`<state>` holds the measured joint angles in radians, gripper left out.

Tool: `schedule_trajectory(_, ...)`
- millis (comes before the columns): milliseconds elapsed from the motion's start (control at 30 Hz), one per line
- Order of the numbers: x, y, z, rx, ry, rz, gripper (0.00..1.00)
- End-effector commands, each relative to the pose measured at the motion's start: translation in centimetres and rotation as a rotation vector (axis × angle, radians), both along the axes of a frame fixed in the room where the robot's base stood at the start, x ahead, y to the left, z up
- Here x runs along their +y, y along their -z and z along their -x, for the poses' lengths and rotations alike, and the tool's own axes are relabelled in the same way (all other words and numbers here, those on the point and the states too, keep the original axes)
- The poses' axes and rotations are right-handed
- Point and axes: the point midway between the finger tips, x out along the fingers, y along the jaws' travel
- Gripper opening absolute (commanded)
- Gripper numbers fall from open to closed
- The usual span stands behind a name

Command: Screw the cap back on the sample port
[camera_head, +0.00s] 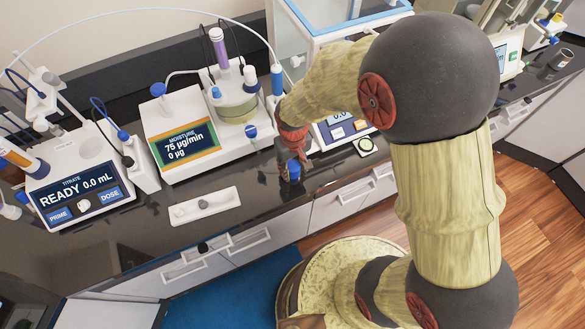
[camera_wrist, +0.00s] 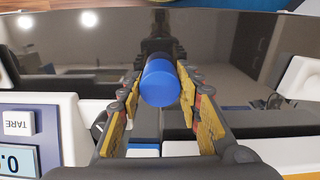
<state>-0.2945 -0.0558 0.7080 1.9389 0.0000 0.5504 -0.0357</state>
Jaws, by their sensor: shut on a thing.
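My gripper (camera_head: 292,172) is shut on a blue cap (camera_wrist: 160,84). The wrist view shows the cap between the two yellow-padded fingers, its round blue end facing the camera. In the head view the cap (camera_head: 293,169) hangs over the dark bench near its front edge, right of and in front of the moisture instrument (camera_head: 185,143). I cannot tell which fitting is the sample port. The cap is apart from the vessel.
A titrator (camera_head: 75,195) reading READY stands at the left. A white tray (camera_head: 205,205) lies in front of the moisture instrument. A balance (camera_head: 345,128) with a glass case stands behind my arm. The dark bench top (camera_head: 150,230) has free room at its front left.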

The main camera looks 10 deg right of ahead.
Motion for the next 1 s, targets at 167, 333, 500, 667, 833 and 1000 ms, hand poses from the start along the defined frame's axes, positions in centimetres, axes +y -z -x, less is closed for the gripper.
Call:
schedule_trajectory(167,0.0,0.0,0.0,0.0,0.0,0.0,0.11)
schedule_trajectory(333,0.0,-0.5,0.0,0.0,0.0,0.0,0.11)
schedule_trajectory(500,0.0,-1.8,0.0,-0.001,0.0,0.0,0.11)
schedule_trajectory(667,0.0,-2.9,0.0,-0.001,0.0,0.0,0.11)
schedule_trajectory(833,0.0,-4.2,0.0,0.0,0.0,0.0,0.11)
schedule_trajectory(1000,0.0,-5.1,0.0,0.0,0.0,0.0,0.11)
